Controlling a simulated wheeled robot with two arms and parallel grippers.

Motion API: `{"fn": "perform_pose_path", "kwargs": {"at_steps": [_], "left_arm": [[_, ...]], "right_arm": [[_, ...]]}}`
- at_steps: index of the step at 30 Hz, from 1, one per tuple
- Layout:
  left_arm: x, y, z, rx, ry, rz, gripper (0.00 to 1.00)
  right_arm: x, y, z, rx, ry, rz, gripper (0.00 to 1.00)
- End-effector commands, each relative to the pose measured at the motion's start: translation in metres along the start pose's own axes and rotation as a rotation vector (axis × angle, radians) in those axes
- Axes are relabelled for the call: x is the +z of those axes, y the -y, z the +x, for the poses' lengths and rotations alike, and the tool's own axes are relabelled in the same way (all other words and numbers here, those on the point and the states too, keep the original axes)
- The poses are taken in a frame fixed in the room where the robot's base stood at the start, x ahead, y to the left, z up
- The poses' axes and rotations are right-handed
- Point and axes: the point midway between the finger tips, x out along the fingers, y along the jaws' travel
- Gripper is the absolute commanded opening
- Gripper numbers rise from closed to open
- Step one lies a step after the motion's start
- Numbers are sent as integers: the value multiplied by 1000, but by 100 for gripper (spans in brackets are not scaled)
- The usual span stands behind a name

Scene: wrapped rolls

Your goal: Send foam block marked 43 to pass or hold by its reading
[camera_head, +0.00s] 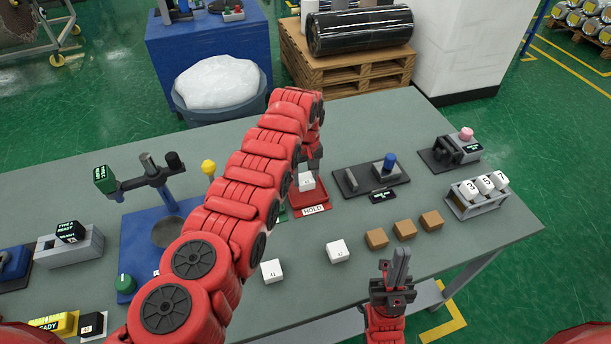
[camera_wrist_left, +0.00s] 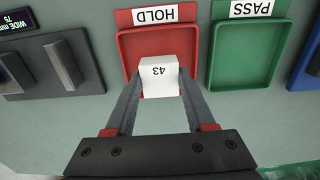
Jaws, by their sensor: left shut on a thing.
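The white foam block marked 43 (camera_wrist_left: 159,78) is between the fingers of my left gripper (camera_wrist_left: 160,90), which is shut on it. In the left wrist view the block is over the red HOLD tray (camera_wrist_left: 185,45); I cannot tell whether it touches the tray floor. The block (camera_head: 306,181) and the tray (camera_head: 318,198) also show in the head view. The green PASS tray (camera_wrist_left: 245,55) is beside it, mostly hidden by my left arm in the head view. My right gripper (camera_head: 398,262) is near the table's front edge, away from the block; its finger gap is unclear.
A gauge with a blue knob (camera_head: 389,161) and a small display (camera_head: 382,197) stands right of the trays. White blocks (camera_head: 273,271) (camera_head: 338,251) and brown blocks (camera_head: 404,230) lie in front. A rack of numbered rolls (camera_head: 474,203) is at right. A blue stand (camera_head: 150,235) is at left.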

Motion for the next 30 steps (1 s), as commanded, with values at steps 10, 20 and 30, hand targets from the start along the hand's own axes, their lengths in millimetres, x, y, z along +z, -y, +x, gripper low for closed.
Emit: {"fn": "perform_pose_path", "kwargs": {"at_steps": [10, 20, 30], "left_arm": [[0, 0, 11, 0, 0, 0, 2], [0, 0, 26, 0, 0, 0, 2], [0, 0, 28, 0, 0, 0, 2]], "right_arm": [[2, 0, -11, 0, 0, 0, 0], [4, 1, -24, 0, 0, 0, 0], [4, 1, -26, 0, 0, 0, 0]]}}
